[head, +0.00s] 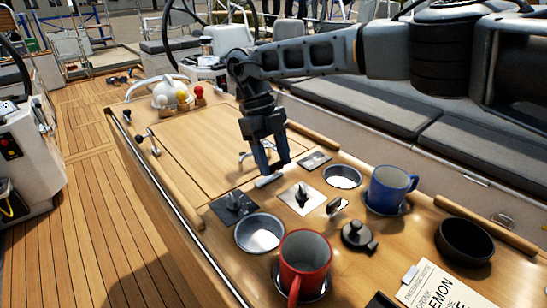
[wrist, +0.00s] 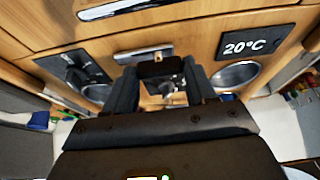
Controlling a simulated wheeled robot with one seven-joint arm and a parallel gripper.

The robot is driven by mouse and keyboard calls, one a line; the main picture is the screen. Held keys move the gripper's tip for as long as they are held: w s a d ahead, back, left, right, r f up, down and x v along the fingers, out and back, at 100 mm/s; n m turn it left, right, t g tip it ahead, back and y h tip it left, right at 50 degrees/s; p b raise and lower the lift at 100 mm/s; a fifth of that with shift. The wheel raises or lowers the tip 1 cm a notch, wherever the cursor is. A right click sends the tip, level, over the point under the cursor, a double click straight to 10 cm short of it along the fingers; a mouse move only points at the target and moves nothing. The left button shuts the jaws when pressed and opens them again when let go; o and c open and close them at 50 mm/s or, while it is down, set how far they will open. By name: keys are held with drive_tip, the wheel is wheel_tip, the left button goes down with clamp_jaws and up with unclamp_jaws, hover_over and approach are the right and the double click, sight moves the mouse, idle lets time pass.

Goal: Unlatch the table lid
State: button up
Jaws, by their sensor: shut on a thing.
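The table lid (head: 205,140) is a flat wooden panel, lying closed, with a curved metal handle (head: 244,156). The wrist view shows this handle at the top (wrist: 130,8). A silver bar latch (head: 268,181) lies at the lid's near edge and also shows in the wrist view (wrist: 143,52). My gripper (head: 272,168) points down right at the latch. Its fingers are shut on a small dark piece at the latch, between the fingertips in the wrist view (wrist: 158,69). The fingers hide the exact contact.
Near the gripper are a metal plate with a dark knob (head: 300,197), a black switch panel (head: 233,206) and empty round holders (head: 259,233). A red mug (head: 305,262), blue mug (head: 390,187) and black bowl (head: 464,241) stand in front and right.

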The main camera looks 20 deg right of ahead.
idle(0.3)
drive_tip(key=o, duration=1)
drive_tip(key=shift+o, duration=0.2)
drive_tip(key=d+b+v, duration=0.1)
drive_tip(key=v, duration=0.6)
drive_tip(key=shift+a+r+b, duration=0.3)
drive_tip(key=shift+a+r, duration=0.15)
drive_tip(key=shift+a, duration=0.1)
drive_tip(key=shift+w, duration=0.15)
